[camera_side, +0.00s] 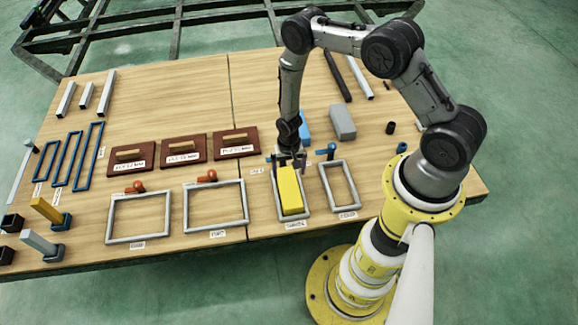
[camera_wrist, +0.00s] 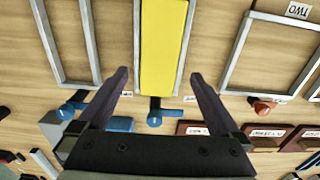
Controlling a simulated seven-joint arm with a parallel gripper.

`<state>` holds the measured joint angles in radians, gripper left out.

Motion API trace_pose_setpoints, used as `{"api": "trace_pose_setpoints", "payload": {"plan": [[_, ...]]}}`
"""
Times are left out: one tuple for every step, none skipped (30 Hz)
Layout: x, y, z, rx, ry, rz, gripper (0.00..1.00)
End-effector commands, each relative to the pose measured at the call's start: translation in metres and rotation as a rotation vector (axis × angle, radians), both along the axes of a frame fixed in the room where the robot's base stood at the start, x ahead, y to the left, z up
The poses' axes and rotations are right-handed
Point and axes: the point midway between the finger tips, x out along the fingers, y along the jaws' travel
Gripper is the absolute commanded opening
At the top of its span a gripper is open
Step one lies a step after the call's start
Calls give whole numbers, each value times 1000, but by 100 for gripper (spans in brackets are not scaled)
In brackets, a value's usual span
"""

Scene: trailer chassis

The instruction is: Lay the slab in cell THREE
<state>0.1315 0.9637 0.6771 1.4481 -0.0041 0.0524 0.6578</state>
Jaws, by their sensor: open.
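The yellow slab (camera_side: 290,192) lies within the third grey frame from the left, cell THREE by its place beside the frame labelled TWO. In the wrist view the slab (camera_wrist: 163,45) runs lengthwise between the side bars of its frame (camera_wrist: 187,40). The frame's printed label is too small to read. My gripper (camera_side: 289,163) is at the slab's far end, fingers pointing down. In the wrist view its two dark fingers (camera_wrist: 160,75) are spread apart, with nothing clamped between them. Whether the slab lies fully flat is hard to tell.
Other empty frames stand left (camera_side: 138,218) and right (camera_side: 342,186), with red or blue clamps behind. Red-brown boards with wooden handles (camera_side: 184,150) sit at mid-table. A blue block (camera_side: 304,125) and a grey block (camera_side: 342,122) lie behind my gripper.

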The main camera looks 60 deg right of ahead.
Motion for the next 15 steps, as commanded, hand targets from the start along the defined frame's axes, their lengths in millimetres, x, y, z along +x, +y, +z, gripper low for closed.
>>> {"api": "trace_pose_setpoints", "payload": {"plan": [[1, 0, 7, -1, -2, 0, 100], [0, 0, 10, 0, -1, 0, 100], [0, 0, 14, 0, -1, 0, 100], [0, 0, 16, 0, -1, 0, 100], [0, 0, 18, 0, 0, 0, 100], [0, 0, 20, -1, -1, 0, 100], [1, 0, 23, -1, -2, 2, 100], [3, 0, 27, -1, -5, 5, 100], [7, 0, 35, -1, -11, 12, 100], [12, 0, 44, -3, -20, 20, 100], [16, 0, 54, -4, -27, 29, 100], [24, 0, 71, -6, -40, 47, 100], [29, 1, 87, -8, -51, 62, 100], [35, 2, 104, -10, -62, 79, 100], [41, 3, 129, -13, -80, 105, 100]]}}
